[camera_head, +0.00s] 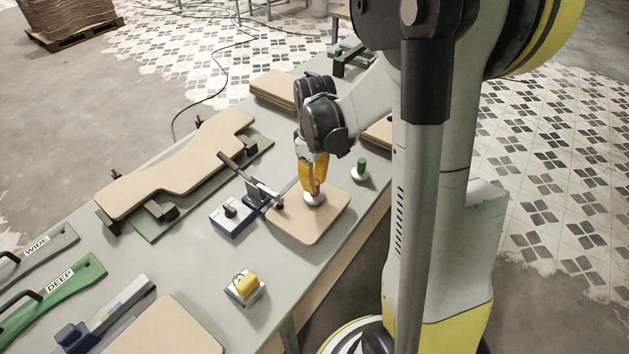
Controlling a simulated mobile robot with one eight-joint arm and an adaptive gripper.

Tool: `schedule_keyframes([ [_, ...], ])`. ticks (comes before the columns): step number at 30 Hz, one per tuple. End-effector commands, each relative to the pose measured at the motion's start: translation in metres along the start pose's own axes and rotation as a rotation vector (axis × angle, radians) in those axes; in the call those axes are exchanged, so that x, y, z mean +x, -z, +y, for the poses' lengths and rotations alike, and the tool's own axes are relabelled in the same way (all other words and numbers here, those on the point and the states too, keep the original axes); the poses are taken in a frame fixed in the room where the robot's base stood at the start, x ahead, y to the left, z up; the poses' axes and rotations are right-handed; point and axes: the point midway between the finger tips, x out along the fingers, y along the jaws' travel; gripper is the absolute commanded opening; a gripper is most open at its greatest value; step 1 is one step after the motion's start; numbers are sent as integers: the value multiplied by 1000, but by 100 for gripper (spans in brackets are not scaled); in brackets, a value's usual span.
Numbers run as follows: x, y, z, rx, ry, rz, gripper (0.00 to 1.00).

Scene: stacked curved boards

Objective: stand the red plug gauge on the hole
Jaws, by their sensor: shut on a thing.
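My gripper (314,179) points down over a small tan board (309,230) near the table's front edge. Its yellow fingers are shut on the red plug gauge (317,187), of which only a little red shows between them. A pale round part (314,199) shows just below the fingertips, at the board's surface; I cannot tell whether it touches the board. The hole is not visible and may be hidden under the gauge and gripper.
A clamp device (262,192) grips the board's left side. A green plug gauge (361,165) stands to the right. A yellow-topped block (246,286) stands in front. A large curved board (180,168) lies behind on the left.

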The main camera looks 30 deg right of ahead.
Motion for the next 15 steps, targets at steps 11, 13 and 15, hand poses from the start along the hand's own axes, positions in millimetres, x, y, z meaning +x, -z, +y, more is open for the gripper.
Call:
schedule_keyframes([
  [11, -5, 0, 0, 0, 0, 0, 0],
  [13, -5, 0, 0, 0, 0, 0, 0],
  [15, -5, 0, 0, 2, 0, 0, 0],
])
